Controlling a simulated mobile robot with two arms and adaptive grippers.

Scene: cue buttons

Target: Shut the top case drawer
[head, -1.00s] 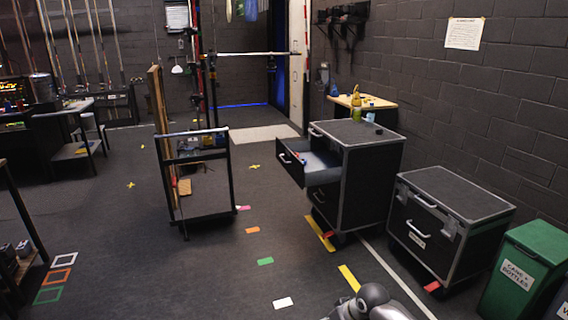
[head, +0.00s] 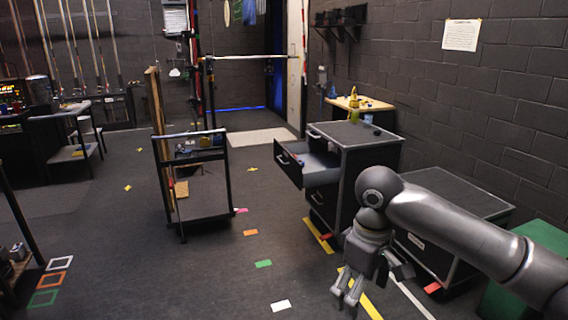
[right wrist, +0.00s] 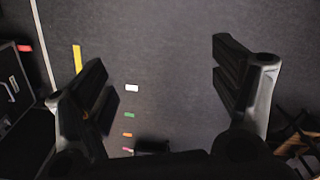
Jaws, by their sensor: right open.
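The black case with silver edges (head: 370,134) stands against the right side of the room. Its top drawer (head: 290,166) is pulled out to the left, and small items, one of them red, lie inside. The lower drawer (head: 318,200) is flush in the case. My right gripper (head: 350,297) hangs in front of the case, pointing down, well short of the drawer. In the right wrist view its fingers (right wrist: 160,85) are wide apart with only floor between them. My left gripper is not in view.
A second, lower case (head: 455,192) stands right of the first, partly behind my right arm. A green bin (head: 540,240) is at the right edge. A wheeled cart (head: 205,205) stands left of the drawer. The floor between, with coloured tape marks, is clear.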

